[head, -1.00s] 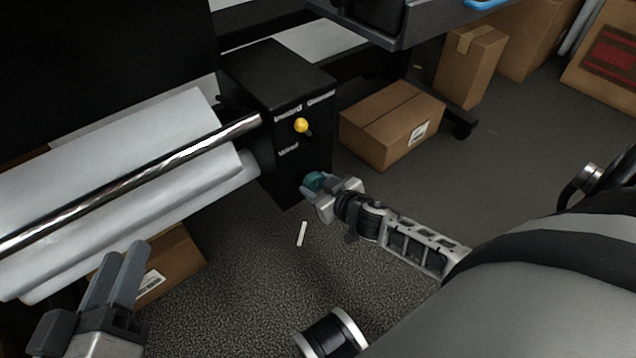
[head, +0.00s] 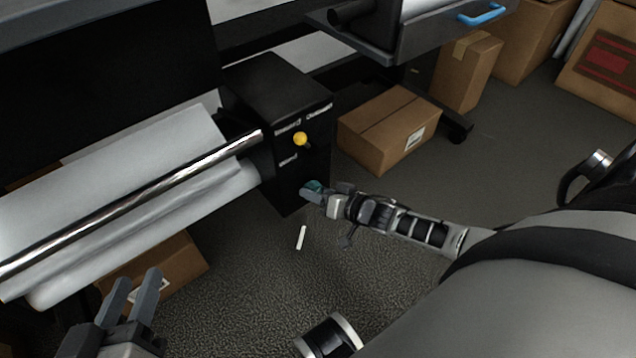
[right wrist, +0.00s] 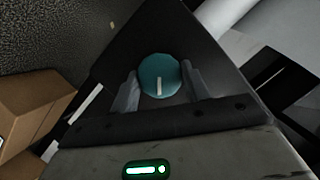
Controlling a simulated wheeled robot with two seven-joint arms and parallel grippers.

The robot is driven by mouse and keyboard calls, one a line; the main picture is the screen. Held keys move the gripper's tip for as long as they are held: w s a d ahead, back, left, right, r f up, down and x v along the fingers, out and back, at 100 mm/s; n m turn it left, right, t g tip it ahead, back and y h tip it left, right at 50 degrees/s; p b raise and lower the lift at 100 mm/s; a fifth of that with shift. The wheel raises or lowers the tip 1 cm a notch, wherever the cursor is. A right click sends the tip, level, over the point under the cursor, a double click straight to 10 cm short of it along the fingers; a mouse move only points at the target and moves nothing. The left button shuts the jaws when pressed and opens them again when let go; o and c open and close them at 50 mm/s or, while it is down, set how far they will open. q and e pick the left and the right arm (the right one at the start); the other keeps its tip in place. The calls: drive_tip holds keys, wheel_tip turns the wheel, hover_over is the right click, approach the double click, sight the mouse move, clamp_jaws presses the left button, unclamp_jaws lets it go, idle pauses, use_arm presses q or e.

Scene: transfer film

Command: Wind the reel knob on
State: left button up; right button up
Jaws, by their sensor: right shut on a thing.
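The teal reel knob (head: 313,187) sits low on the side of the black box (head: 283,84) at the end of the film roller. My right gripper (head: 312,192) is shut on the knob. In the right wrist view the round knob (right wrist: 160,76) lies between the two fingers, and its white mark points towards the bottom of the picture. The white film (head: 150,215) hangs in a wide roll left of the box, with a shiny metal bar (head: 140,200) across it. My left gripper (head: 132,297) is at the lower left, its fingers apart and empty.
A cardboard box (head: 388,128) stands on the floor to the right, another (head: 160,268) under the roll. A small white stick (head: 301,237) lies on the floor.

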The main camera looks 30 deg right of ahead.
use_arm(q)
drive_tip(key=shift+r, duration=0.35)
use_arm(e)
drive_tip(key=o, duration=1)
use_arm(q)
drive_tip(key=shift+s+a+f+m+g+y+p, duration=0.15)
drive_tip(key=shift+a+f+g+y+p, duration=0.35)
drive_tip(key=shift+p, duration=0.55)
drive_tip(key=shift+w+a+f+m+g+y+p, duration=0.1)
drive_tip(key=shift+f+g+y+p, duration=0.15)
drive_tip(key=shift+f+p, duration=0.65)
drive_tip(key=shift+s+a+f+m+g+y+p, duration=0.15)
drive_tip(key=shift+a+f+g+y+p, duration=0.2)
drive_tip(key=shift+p, duration=0.9)
use_arm(e)
drive_tip(key=shift+v, duration=7.95)
